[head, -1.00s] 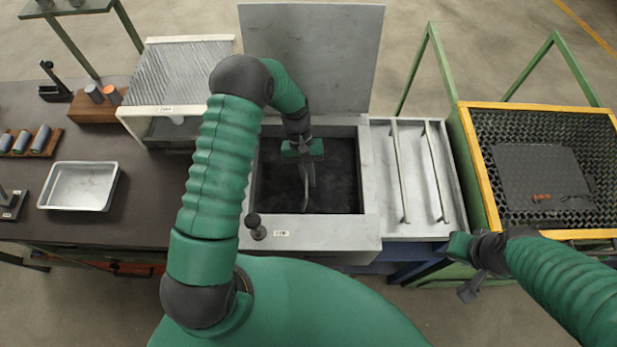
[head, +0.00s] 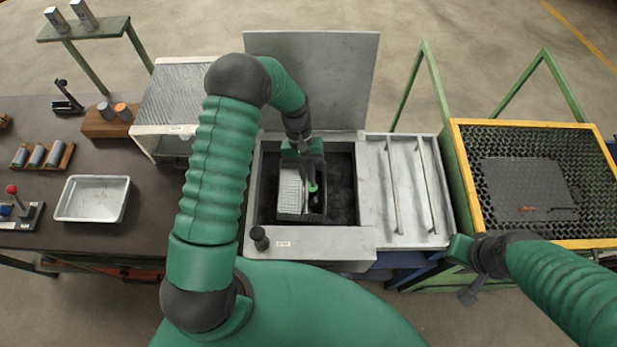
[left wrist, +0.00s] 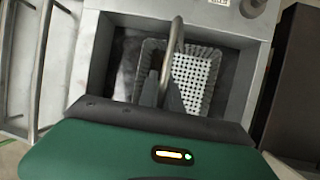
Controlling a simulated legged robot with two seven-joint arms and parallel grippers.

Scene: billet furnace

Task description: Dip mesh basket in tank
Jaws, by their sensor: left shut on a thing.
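The tank (head: 366,200) is a grey metal box with a dark interior, in the middle of the head view. The mesh basket (head: 291,190) is pale and perforated and shows within the tank opening; in the left wrist view the basket (left wrist: 196,82) has a wire rim and a curved handle (left wrist: 172,50). My left gripper (head: 313,178) is over the tank, shut on the basket's handle; its fingers (left wrist: 162,95) show in the left wrist view. The basket's exact height over the dark bath is unclear. My right gripper (head: 462,262) is right of the tank, its jaws unclear.
A grey lid plate (head: 312,80) stands upright behind the tank. A drain tray with two rails (head: 441,215) adjoins its right side. A yellow-rimmed mesh bin (head: 470,205) is farther right. A dark bench at left holds a metal pan (head: 92,218) and a white-framed box (head: 158,141).

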